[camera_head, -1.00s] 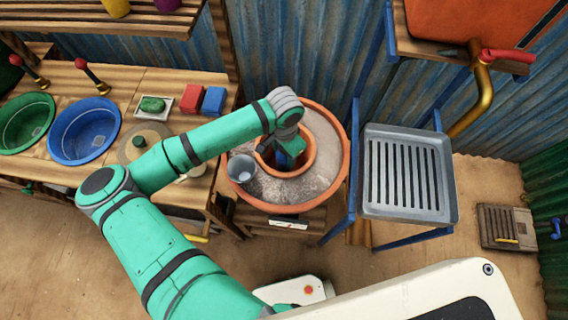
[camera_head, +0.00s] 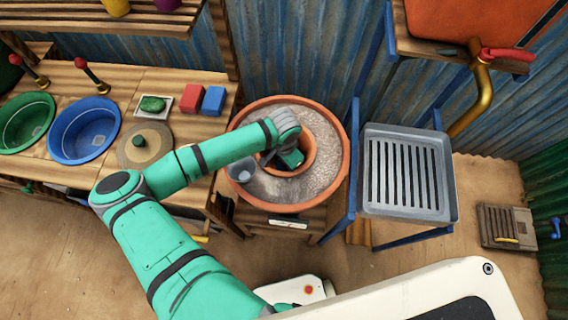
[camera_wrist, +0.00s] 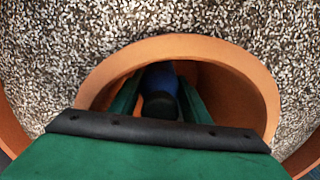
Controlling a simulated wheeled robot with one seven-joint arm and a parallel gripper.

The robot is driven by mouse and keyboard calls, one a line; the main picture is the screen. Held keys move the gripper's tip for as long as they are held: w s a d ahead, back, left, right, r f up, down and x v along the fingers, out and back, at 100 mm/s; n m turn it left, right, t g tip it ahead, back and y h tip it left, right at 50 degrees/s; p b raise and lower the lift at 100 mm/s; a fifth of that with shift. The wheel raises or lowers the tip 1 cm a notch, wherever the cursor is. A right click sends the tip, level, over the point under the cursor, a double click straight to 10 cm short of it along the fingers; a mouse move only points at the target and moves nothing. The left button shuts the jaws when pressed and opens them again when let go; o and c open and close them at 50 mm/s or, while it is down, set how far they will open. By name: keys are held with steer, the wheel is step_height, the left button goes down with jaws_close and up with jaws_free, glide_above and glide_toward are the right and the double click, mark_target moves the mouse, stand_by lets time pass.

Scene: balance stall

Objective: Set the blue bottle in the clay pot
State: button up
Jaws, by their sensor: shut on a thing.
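The clay pot (camera_head: 309,152) is the inner terracotta ring set in grit inside a larger terracotta bowl; its rim also shows in the wrist view (camera_wrist: 180,45). My gripper (camera_wrist: 158,100) reaches down into the mouth of the pot. It is shut on the blue bottle (camera_wrist: 160,72), whose dark end shows between the green fingers. The bottle is inside the pot's rim; its lower part is hidden, so I cannot tell if it touches the bottom. In the head view my wrist covers the bottle.
The wide terracotta bowl (camera_head: 343,165) of grit surrounds the pot. A grey metal cup (camera_head: 240,171) stands on the grit at its left. A slatted grey tray (camera_head: 408,175) on a blue frame stands to the right. The counter at left holds basins and small blocks.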

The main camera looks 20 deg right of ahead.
steer(key=shift+f, duration=0.1)
steer(key=o, duration=1.1)
